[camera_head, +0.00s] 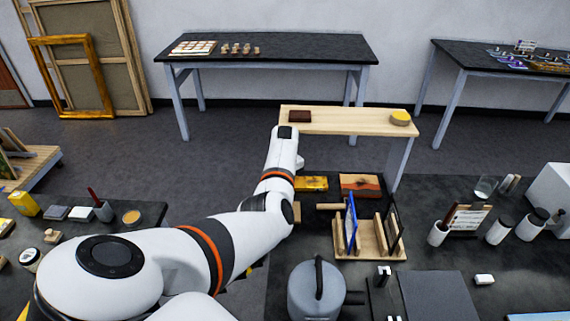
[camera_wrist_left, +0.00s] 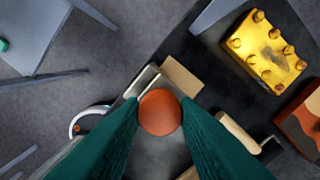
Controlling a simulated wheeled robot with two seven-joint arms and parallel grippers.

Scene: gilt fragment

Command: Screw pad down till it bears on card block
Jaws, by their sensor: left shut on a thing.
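In the left wrist view my left gripper (camera_wrist_left: 160,117) has its two teal fingers closed on the sides of a round orange-red knob (camera_wrist_left: 160,112). A tan block (camera_wrist_left: 183,76), which looks like the card block, lies just beyond the knob, beside a narrow pale metal bar. The pad is not visible, so I cannot tell whether it touches the block. In the head view my left arm hides the gripper and knob; a small tan piece (camera_head: 297,212) shows beside the arm. My right gripper is in neither view.
A yellow gilt piece with knobs (camera_wrist_left: 268,52) and a red-brown block (camera_head: 361,185) lie close by on the dark table. A wooden rack (camera_head: 372,252) and a grey canister (camera_head: 316,291) stand nearer. A light wooden bench (camera_head: 345,122) is behind.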

